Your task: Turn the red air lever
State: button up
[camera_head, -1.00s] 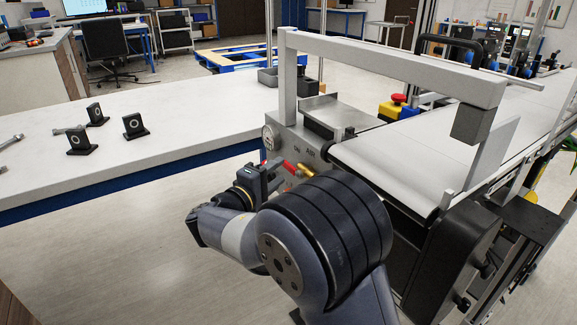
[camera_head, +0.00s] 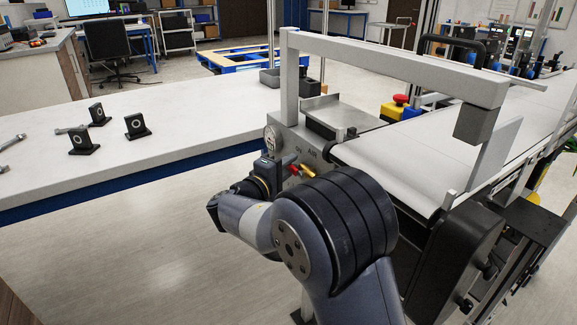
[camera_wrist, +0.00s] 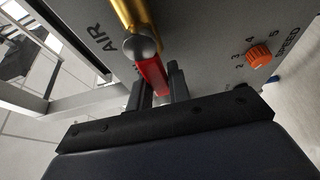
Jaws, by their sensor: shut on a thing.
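The red air lever (camera_wrist: 150,72) shows in the wrist view beside the word AIR, at a brass fitting with a rounded metal end. My gripper (camera_wrist: 160,83) has one finger on each side of the red lever and is shut on it. In the head view the red lever (camera_head: 294,168) and brass fitting (camera_head: 308,170) are on the conveyor's grey end panel. My gripper (camera_head: 279,169) is against that panel at the lever, with its fingertips partly hidden by my wrist.
An orange speed knob (camera_wrist: 260,56) is on the same panel. A grey frame (camera_head: 390,62) spans the conveyor belt (camera_head: 420,155). A red emergency button (camera_head: 400,99) stands behind. A white bench (camera_head: 190,125) holds several black blocks.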

grip_shut()
jog(key=shift+p, duration=0.35)
jog(key=n+p, duration=0.1)
jog(key=f+n+g+p, duration=0.1)
jog(key=n+p, duration=0.1)
jog(key=shift+s+d+f+g, duration=0.1)
jog(key=shift+s+f+g, duration=0.05)
jog(key=shift+g, duration=0.15)
jog(key=s+d+f+n+g+h+p, duration=0.1)
jog(key=s+d+f+n+g+p, duration=0.1)
jog(key=n+p, duration=0.8)
jog(key=s+f+g+p, duration=0.1)
jog(key=s+g+p, duration=0.1)
jog(key=p, duration=0.3)
jog(key=shift+d+f+g, duration=0.3)
jog(key=shift+f+g, duration=0.05)
jog(key=shift+g, duration=0.55)
jog(key=shift+n+p, duration=0.3)
